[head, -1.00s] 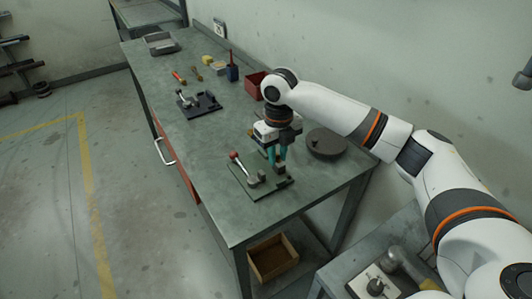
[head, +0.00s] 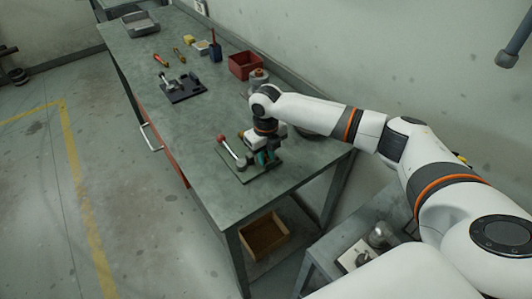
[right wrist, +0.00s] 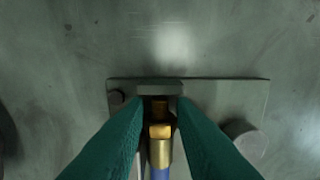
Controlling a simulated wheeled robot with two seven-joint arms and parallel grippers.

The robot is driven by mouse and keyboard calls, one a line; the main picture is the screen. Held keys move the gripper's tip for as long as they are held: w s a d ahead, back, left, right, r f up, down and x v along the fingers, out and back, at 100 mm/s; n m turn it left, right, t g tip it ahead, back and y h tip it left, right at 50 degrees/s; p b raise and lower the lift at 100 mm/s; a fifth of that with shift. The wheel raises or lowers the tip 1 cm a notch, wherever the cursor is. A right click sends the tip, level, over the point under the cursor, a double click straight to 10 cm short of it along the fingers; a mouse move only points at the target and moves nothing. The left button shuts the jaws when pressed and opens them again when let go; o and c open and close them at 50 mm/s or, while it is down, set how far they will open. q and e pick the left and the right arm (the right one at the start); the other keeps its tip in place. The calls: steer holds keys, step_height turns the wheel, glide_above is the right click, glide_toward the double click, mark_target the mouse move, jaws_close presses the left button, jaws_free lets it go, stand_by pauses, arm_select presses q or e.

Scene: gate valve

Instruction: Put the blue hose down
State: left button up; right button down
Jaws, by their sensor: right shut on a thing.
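The blue hose (right wrist: 160,174) shows at the bottom of the right wrist view as a short blue piece behind a brass fitting (right wrist: 160,152). My right gripper (right wrist: 160,108), with teal fingers, is shut on the hose end by its fitting. The fitting lies over a grey plate (right wrist: 225,94) with a small block at its edge. I cannot tell whether it touches the block. In the head view my right gripper (head: 263,158) is low at the right side of this plate, and it hides the hose. My left gripper is not in view.
A red-knobbed lever (head: 230,150) stands on the plate, left of the gripper. A dark fixture (head: 184,92), tools, a blue cup (head: 215,52) and a red bin (head: 244,65) are farther back on the bench (head: 200,195). The bench's front-left area is bare.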

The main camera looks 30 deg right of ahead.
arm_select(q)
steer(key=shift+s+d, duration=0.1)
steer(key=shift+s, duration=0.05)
arm_select(e)
steer(key=c, duration=1.6)
jaws_free()
steer(key=shift+f, duration=0.15)
steer(key=shift+c, duration=0.2)
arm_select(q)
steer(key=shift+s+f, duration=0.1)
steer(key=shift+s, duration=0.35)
arm_select(e)
steer(key=o, duration=0.4)
steer(key=shift+o, duration=0.2)
arm_select(q)
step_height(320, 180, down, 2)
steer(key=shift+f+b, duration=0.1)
steer(key=shift+b, duration=1)
arm_select(e)
step_height(320, 180, up, 12)
steer(key=shift+r, duration=0.2)
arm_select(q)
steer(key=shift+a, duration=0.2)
